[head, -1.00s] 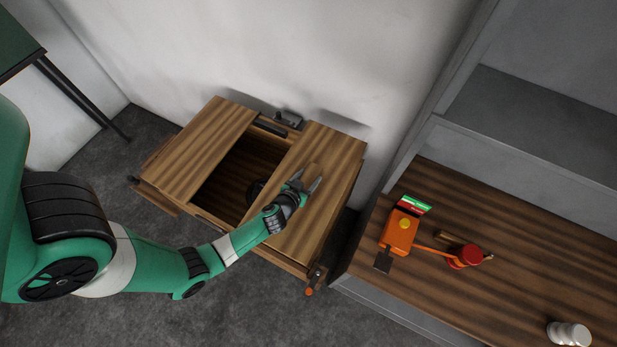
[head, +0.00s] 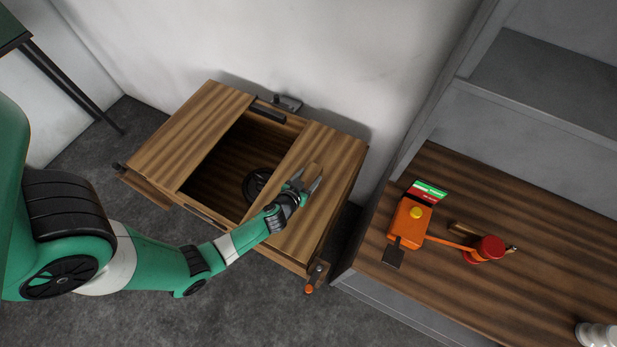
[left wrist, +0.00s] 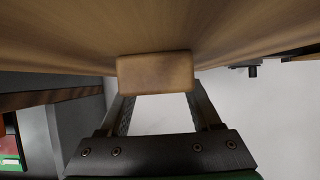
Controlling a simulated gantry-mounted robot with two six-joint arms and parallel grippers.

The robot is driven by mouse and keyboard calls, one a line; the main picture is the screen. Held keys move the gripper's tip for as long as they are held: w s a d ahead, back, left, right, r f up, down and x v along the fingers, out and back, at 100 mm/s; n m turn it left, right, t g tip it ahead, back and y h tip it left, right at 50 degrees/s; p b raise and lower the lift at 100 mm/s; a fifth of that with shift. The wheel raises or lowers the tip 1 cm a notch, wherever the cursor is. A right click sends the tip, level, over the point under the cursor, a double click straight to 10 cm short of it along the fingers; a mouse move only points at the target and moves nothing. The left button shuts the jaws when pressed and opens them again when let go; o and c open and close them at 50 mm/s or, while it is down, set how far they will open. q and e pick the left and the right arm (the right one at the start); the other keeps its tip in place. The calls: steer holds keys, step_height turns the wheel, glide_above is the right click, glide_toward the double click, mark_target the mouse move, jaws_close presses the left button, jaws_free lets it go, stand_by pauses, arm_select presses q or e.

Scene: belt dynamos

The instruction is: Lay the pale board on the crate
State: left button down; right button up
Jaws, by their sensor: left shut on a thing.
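The crate (head: 187,205) is a brown wooden box on the grey floor, with a dark open middle. The board (head: 330,152) lies over its right part in the head view, striped light brown, with a small wooden block (head: 313,171) as handle. My left gripper (head: 313,184) is shut on that block. In the left wrist view the block (left wrist: 155,72) sits between the fingers, against the board's broad face (left wrist: 150,25). I cannot tell whether the board touches the crate beneath it. My right gripper is out of view.
A similar wooden panel (head: 195,135) covers the crate's left part. A black wheel (head: 254,183) shows inside. A shelf unit at right carries an orange device (head: 410,222), a red-capped thing (head: 488,248) and white jars (head: 597,334). A white wall stands behind the crate.

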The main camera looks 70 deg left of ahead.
arm_select(q)
steer(key=shift+w+f, duration=0.1)
steer(key=shift+f, duration=0.2)
jaws_free()
steer(key=p+v, duration=0.1)
steer(key=v, duration=1)
steer(key=shift+s+d+r, duration=0.15)
steer(key=shift+s+d, duration=0.05)
steer(key=shift+s, duration=0.05)
